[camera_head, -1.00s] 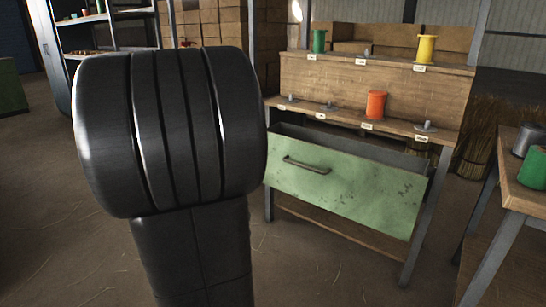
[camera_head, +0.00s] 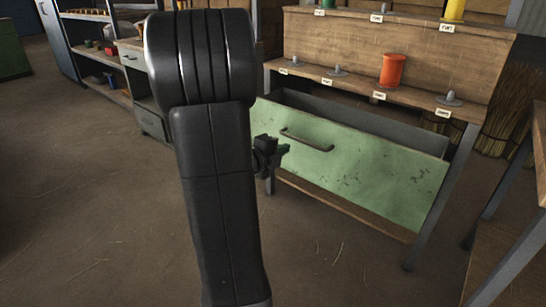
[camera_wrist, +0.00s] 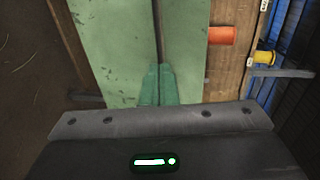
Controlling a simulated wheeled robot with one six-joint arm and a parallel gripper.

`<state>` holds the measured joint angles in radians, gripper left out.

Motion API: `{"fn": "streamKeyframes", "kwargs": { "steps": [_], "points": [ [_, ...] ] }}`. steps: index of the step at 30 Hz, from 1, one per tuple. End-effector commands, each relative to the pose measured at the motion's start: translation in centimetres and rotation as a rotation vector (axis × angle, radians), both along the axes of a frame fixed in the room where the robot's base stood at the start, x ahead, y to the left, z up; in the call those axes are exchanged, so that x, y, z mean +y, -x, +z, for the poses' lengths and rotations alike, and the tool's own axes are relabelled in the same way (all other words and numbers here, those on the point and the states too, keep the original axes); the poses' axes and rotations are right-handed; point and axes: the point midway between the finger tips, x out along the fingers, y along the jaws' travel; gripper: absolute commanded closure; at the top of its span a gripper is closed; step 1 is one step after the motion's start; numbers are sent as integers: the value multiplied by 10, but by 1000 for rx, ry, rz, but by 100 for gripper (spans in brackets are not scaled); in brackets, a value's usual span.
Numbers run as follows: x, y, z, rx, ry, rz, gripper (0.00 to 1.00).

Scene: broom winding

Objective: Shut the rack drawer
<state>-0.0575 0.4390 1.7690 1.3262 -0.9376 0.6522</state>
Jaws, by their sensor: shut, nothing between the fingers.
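The rack drawer (camera_head: 350,160) has a worn green front with a dark bar handle (camera_head: 307,140). It is pulled out from the rack (camera_head: 390,40), and its dark inside shows above the front in the head view. My gripper (camera_head: 284,149) is left of the handle, close to the drawer front's left part. In the wrist view, my gripper (camera_wrist: 158,70) is shut and empty, with its greenish fingertips in front of green panels (camera_wrist: 112,45). A dark line divides these panels; I cannot tell whether the fingertips touch anything.
An orange spool (camera_head: 393,70) stands on the rack's lower ledge, and a yellow spool (camera_head: 454,10) is higher up. Shelving (camera_head: 120,90) stands at the left. A wooden table (camera_head: 540,140) is at the right edge. The floor before the drawer is clear.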

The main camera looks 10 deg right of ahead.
Motion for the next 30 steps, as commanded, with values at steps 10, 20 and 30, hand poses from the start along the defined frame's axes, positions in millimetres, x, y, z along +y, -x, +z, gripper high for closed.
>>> {"fn": "streamKeyframes", "kwargs": {
  "steps": [10,20,30],
  "points": [
    [-44,-37,-13,-1,1,0,100],
    [-51,-44,-13,1,1,1,100],
    [-55,-47,-13,1,1,1,100]
  ]
}}
